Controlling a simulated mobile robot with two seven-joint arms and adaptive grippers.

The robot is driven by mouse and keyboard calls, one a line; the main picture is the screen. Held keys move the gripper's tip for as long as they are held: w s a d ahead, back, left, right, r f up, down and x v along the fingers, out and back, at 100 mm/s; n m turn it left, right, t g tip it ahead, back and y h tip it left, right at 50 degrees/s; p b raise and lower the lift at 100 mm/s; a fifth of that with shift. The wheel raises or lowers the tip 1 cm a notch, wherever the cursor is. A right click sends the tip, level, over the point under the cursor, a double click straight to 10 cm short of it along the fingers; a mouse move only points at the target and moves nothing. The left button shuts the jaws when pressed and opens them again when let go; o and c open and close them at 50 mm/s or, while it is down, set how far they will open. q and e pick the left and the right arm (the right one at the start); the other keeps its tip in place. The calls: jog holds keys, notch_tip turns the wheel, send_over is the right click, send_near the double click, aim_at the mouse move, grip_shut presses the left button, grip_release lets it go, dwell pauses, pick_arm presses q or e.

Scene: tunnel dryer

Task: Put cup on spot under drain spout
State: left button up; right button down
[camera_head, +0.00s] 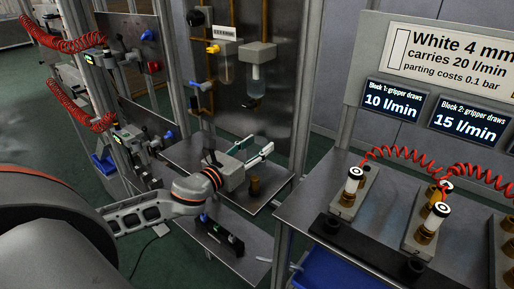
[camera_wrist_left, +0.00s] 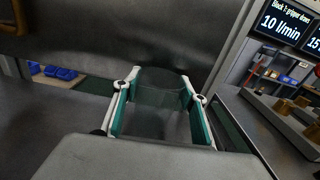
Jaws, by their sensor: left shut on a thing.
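My left gripper (camera_head: 257,148) is low over the grey metal shelf (camera_head: 186,153), below the filter units on the back panel. In the left wrist view, its two green-padded fingers (camera_wrist_left: 160,108) are shut on a clear, dark-tinted cup (camera_wrist_left: 163,80), which stands between them. In the head view the cup is too faint to make out. A marked spot under the spout cannot be made out. My right gripper is not in view.
A second bench (camera_head: 290,212) with valve blocks and red coiled hoses (camera_head: 420,160) stands at the right. Blue bins (camera_wrist_left: 65,73) show in the wrist view.

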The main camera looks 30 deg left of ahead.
pick_arm(q)
jog(key=o, duration=1.2)
jog(key=shift+c, duration=0.2)
jog(key=shift+o, duration=0.3)
jog(key=shift+r, duration=0.15)
jog(key=shift+s, duration=0.3)
jog(key=s, duration=0.9)
jog(key=shift+s+a, duration=0.15)
jog(key=shift+a, duration=0.2)
jog(key=shift+s+a, duration=0.1)
jog(key=shift+s, duration=1)
